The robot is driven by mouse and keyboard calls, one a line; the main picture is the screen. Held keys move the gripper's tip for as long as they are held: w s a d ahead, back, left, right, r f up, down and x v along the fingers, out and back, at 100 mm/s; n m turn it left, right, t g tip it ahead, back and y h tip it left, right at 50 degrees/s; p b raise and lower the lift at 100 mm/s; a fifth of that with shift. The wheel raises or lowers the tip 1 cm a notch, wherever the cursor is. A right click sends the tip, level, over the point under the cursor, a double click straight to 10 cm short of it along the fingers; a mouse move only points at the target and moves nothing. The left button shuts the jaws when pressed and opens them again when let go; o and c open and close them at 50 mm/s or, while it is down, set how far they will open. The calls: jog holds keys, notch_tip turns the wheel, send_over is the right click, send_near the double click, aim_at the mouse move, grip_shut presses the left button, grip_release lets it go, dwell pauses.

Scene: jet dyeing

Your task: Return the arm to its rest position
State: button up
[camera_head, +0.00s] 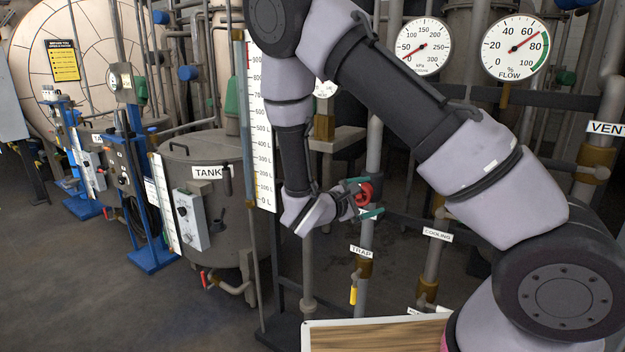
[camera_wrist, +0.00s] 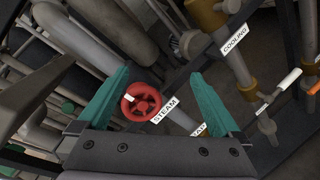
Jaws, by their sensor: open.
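My gripper (camera_head: 367,201) is open, with teal fingers, and stands in front of the pipework at the middle of the head view. In the wrist view, my gripper (camera_wrist: 160,98) shows its two fingers spread apart. A red handwheel (camera_wrist: 141,101) labelled STEAM appears between the fingers, and I cannot tell whether they touch it. The red handwheel (camera_head: 364,194) also shows in the head view, partly hidden by the gripper. My arm reaches out bent from the lower right, over the top, and down to the wheel.
A COOLING tag (camera_head: 437,234) and a TRAP tag (camera_head: 361,252) hang on nearby pipes. A grey tank (camera_head: 190,157) with a level scale (camera_head: 259,130) stands at left. Pressure (camera_head: 423,46) and flow (camera_head: 515,48) gauges are behind my arm. A wooden-topped surface (camera_head: 375,336) is below. Floor at lower left is clear.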

jog(key=s+d+r+m+g+y, duration=0.5)
jog(key=s+d+r+m+g, duration=0.5)
jog(key=s+m, duration=0.15)
jog(key=s+a+r+m+t+y, duration=0.2)
jog(key=s+r+m+t+y, duration=0.1)
jog(key=r, duration=0.5)
jog(key=s+a+r+m+t+y, duration=0.1)
jog(key=s+r+m+t+y, duration=0.3)
jog(key=r+y, duration=0.3)
jog(key=shift+s+a+r+m, duration=0.4)
jog(key=shift+s+r+m, duration=0.45)
jog(key=shift+r, duration=0.1)
